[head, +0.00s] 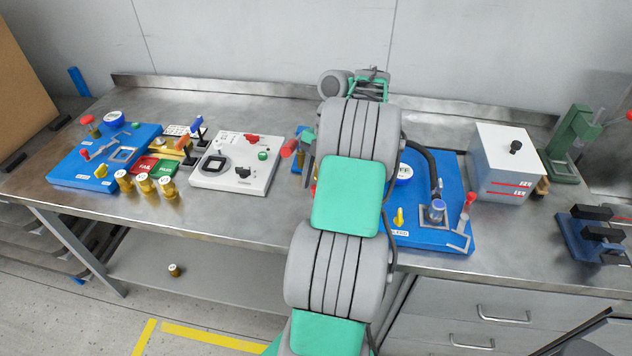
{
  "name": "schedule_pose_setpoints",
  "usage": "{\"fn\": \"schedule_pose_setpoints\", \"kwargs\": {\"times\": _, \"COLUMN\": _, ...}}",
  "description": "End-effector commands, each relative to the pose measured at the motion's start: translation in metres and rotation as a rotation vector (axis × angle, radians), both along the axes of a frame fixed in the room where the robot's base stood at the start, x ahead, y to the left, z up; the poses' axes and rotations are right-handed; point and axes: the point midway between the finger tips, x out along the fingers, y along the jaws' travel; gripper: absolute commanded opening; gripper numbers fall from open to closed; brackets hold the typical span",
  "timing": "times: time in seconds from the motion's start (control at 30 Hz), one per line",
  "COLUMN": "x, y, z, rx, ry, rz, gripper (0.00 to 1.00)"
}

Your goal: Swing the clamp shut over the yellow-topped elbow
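My arm rises through the middle of the head view and hides the left part of the right blue board (420,238). My gripper's fingers cannot be made out. I cannot pick out a yellow-topped elbow for certain; a small yellow piece (398,218) stands upright on the right board and another (101,171) on the left blue board (75,178). On the right board, a red-handled lever (468,203) stands tilted up beside a blue-topped cylinder (437,211). On the left board, a red-ended lever (88,154) lies low. A red handle (289,147) shows just left of my arm.
Several brass fittings (144,184) with pale tops stand at the table's front left. A grey-white box (500,165) stands right. One fitting (174,270) lies on the lower shelf.

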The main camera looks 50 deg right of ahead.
Motion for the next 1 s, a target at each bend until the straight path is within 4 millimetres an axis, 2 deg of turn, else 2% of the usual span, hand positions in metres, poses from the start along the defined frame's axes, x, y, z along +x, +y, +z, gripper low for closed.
{"fn": "schedule_pose_setpoints", "kwargs": {"times": 0.27, "x": 0.0, "y": -0.001, "z": 0.006, "rx": 0.0, "ry": 0.0, "rz": 0.0, "gripper": 0.42}}
{"fn": "schedule_pose_setpoints", "kwargs": {"times": 0.5, "x": 0.003, "y": -0.015, "z": 0.048, "rx": 0.001, "ry": 0.0, "rz": 0.0, "gripper": 0.42}}
{"fn": "schedule_pose_setpoints", "kwargs": {"times": 0.7, "x": 0.004, "y": -0.026, "z": 0.071, "rx": 0.001, "ry": 0.001, "rz": -0.001, "gripper": 0.42}}
{"fn": "schedule_pose_setpoints", "kwargs": {"times": 1.0, "x": 0.004, "y": -0.03, "z": 0.072, "rx": 0.001, "ry": 0.0, "rz": 0.0, "gripper": 0.42}}
